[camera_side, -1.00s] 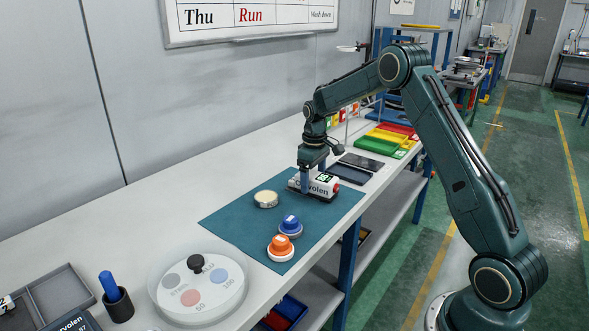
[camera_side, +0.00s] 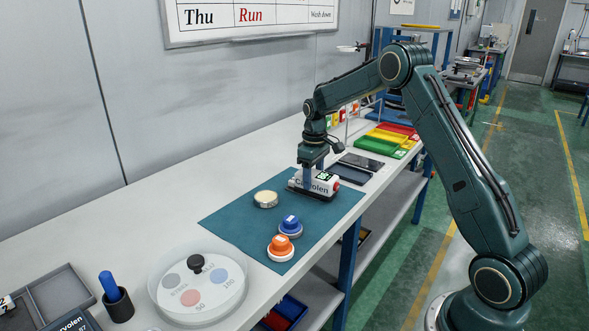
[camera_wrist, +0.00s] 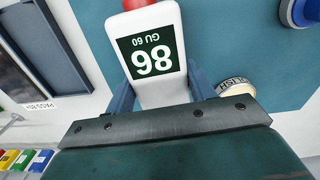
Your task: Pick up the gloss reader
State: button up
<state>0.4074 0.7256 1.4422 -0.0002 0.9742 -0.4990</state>
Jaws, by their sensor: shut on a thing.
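The gloss reader (camera_side: 318,187) is a white and dark-based block with a red end, a green display and dark lettering. It is at the far right part of the teal mat (camera_side: 240,223), and I cannot tell whether it touches the mat. My gripper (camera_side: 309,178) is above it, with its blue fingers shut on its two sides.
A cream-topped round puck (camera_side: 265,199), a blue-knobbed puck (camera_side: 290,226) and an orange-knobbed puck (camera_side: 281,247) stand on the mat. A dark tray (camera_side: 345,174) lies just behind the reader. A clear-rimmed round disc (camera_side: 198,285) and a black cup (camera_side: 117,305) stand at the front left.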

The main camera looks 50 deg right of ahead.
aim_at(315, 172)
notch_tip(315, 172, up, 20)
jog(key=shift+f, duration=0.2)
dwell(0.4)
jog(key=shift+d, duration=0.1)
dwell(0.4)
jog(key=s+d+m, duration=0.1)
jog(key=s+d, duration=0.1)
jog(key=d, duration=1.4)
jog(key=shift+d, duration=0.2)
jog(key=shift+f, duration=0.15)
notch_tip(315, 172, down, 16)
jog(key=shift+r, duration=0.25)
dwell(0.3)
